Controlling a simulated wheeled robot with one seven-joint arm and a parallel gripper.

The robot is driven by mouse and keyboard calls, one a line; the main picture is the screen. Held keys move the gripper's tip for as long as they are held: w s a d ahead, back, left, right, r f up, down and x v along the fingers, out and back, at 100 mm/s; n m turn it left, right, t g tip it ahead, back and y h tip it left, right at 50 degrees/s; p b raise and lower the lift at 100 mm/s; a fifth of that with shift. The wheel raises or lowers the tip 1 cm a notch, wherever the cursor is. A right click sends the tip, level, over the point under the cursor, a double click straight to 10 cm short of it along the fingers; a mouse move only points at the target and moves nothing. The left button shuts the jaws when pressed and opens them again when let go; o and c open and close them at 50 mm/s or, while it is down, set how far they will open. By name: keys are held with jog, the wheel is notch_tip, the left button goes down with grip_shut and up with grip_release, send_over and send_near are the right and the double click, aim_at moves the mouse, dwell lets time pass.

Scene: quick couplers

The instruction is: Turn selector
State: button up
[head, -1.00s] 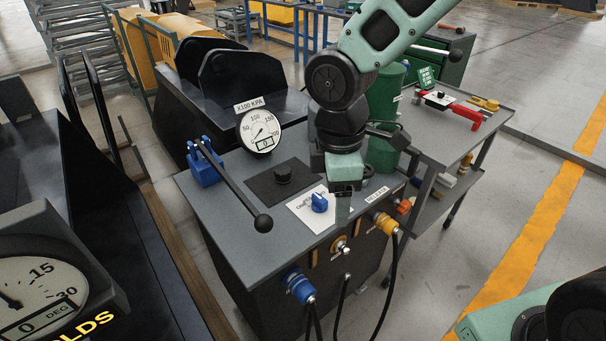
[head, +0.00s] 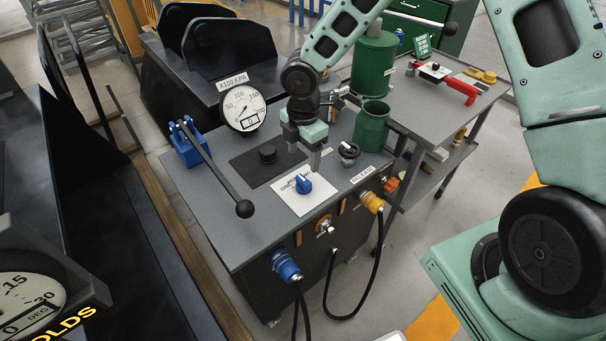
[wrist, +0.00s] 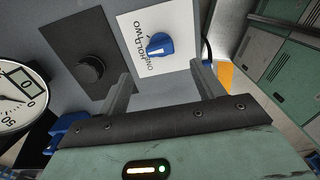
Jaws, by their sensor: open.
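The selector is a blue knob (head: 303,185) on a white plate (head: 318,199) with printed words, on top of a grey cabinet (head: 205,210). The knob also shows in the wrist view (wrist: 160,44), with a white mark on it; I cannot tell which printed position it points to. My gripper (head: 316,163) is open and points down, just behind and to the right of the knob in the head view. In the wrist view its two fingers (wrist: 162,76) stand apart and empty, with the knob beyond and between their tips. No contact with the knob shows.
A black knob (head: 267,154) on a dark plate sits left of the selector. A black lever (head: 225,180) slants across the left side. A pressure gauge (head: 243,107) stands behind. A dark round knob (head: 348,152) and green cylinders (head: 371,126) stand to the right. Hoses hang in front.

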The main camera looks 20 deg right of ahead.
aim_at(303, 179)
notch_tip(303, 179, down, 8)
jog(key=shift+f, duration=0.2)
jog(key=c, duration=1)
